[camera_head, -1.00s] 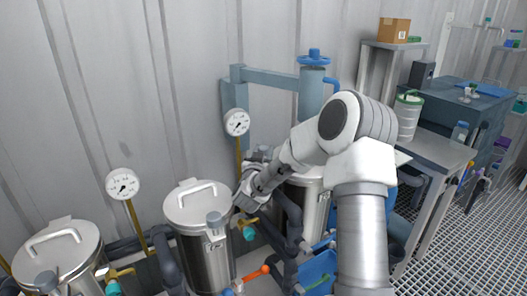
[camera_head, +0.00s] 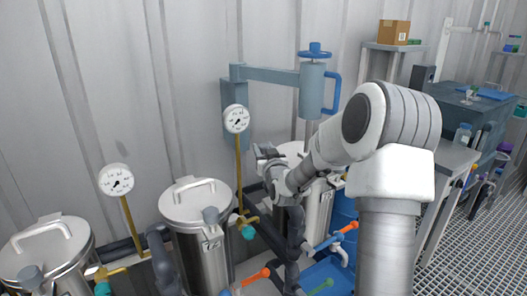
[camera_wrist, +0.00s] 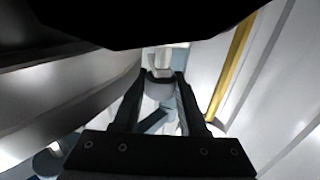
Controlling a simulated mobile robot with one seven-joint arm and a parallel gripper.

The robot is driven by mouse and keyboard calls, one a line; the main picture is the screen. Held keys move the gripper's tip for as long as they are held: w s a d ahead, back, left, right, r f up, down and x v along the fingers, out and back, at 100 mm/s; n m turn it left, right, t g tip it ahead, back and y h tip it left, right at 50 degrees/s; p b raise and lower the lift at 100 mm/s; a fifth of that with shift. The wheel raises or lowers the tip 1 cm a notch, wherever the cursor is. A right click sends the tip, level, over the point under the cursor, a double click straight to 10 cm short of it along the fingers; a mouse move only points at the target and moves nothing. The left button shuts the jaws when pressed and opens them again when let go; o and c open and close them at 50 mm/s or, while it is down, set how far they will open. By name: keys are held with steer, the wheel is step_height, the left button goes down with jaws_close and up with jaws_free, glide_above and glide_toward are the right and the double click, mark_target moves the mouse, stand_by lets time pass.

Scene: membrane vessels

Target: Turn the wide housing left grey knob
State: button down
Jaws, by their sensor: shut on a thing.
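My gripper (camera_head: 263,152) is by the lid of the right steel vessel (camera_head: 318,212), behind and right of the middle vessel. In the wrist view its two dark fingers (camera_wrist: 160,88) are closed around a grey, rounded piece (camera_wrist: 159,91), which looks like a grey knob. Blue-grey parts show beyond and below it. In the head view my gripper hides the held piece, so I cannot tell which knob it is.
A yellow gauge pipe (camera_head: 239,175) with a white dial (camera_head: 236,119) stands just left of my gripper. A blue-grey bracket (camera_head: 270,76) is above. Dark pipes and orange-handled valves (camera_head: 348,227) lie below. A bench (camera_head: 448,160) is at right.

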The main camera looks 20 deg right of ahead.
steer(key=shift+c, duration=2.2)
jaws_free()
steer(key=shift+s, duration=0.1)
steer(key=s+a, duration=0.2)
steer(key=s, duration=1.5)
steer(key=shift+b, duration=0.4)
